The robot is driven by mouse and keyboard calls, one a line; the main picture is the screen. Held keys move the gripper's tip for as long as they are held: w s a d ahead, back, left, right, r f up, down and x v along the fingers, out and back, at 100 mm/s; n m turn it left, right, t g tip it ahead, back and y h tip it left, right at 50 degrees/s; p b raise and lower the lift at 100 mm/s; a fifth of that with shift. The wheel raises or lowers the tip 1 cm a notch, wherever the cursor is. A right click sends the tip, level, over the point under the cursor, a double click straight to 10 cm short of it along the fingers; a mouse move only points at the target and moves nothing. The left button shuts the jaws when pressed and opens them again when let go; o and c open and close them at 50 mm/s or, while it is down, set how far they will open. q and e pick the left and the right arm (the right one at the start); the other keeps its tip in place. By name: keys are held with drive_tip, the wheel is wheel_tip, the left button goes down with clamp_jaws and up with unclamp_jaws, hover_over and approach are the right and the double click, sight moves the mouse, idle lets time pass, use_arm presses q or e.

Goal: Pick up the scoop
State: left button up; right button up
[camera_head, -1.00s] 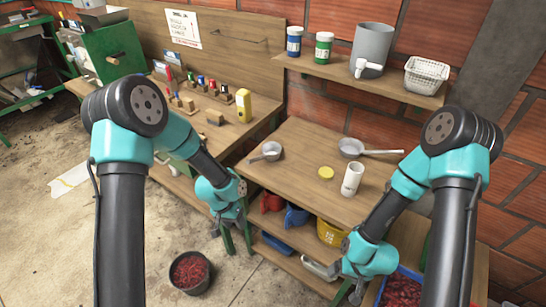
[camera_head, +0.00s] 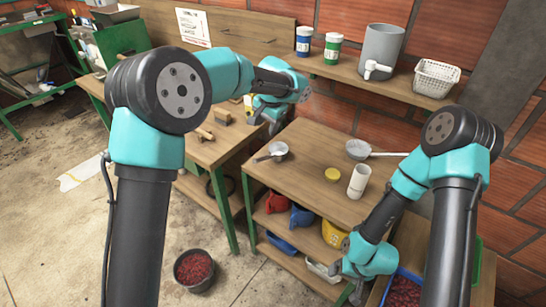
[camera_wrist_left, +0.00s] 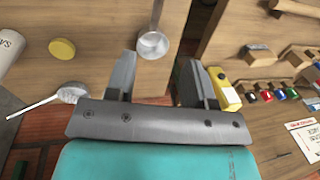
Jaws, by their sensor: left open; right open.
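A small metal scoop (camera_head: 279,149) with a dark-tipped handle lies on the left part of the wooden table (camera_head: 310,165). It also shows in the left wrist view (camera_wrist_left: 153,45), beyond the gap between my fingers. My left gripper (camera_head: 271,124) is open and empty, above and behind the scoop, near the gap between table and workbench. Its fingers (camera_wrist_left: 160,75) also show in the left wrist view, apart from the scoop. My right gripper (camera_head: 354,292) is low, in front of the table, with its fingertips hard to see.
A shelf (camera_head: 345,77) holds jars, a grey bucket (camera_head: 380,50) and a white basket (camera_head: 437,77). A yellow object (camera_wrist_left: 224,90) stands on the workbench.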

sight(262, 159)
use_arm(q)
drive_tip(key=f, duration=0.4)
drive_tip(key=a+f, duration=0.1)
drive_tip(key=f, duration=0.3)
drive_tip(key=w+f, duration=0.1)
drive_tip(key=f, duration=0.3)
drive_tip(key=shift+w+a+f, duration=0.1)
drive_tip(key=shift+a, duration=0.2)
drive_tip(key=shift+w+a+f, duration=0.1)
drive_tip(key=shift+a+f, duration=0.05)
drive_tip(key=shift+f, duration=1.15)
drive_tip(key=shift+w+a+f, duration=0.1)
drive_tip(key=shift+a+f, duration=0.05)
drive_tip(key=shift+f, duration=1.15)
clamp_jaws()
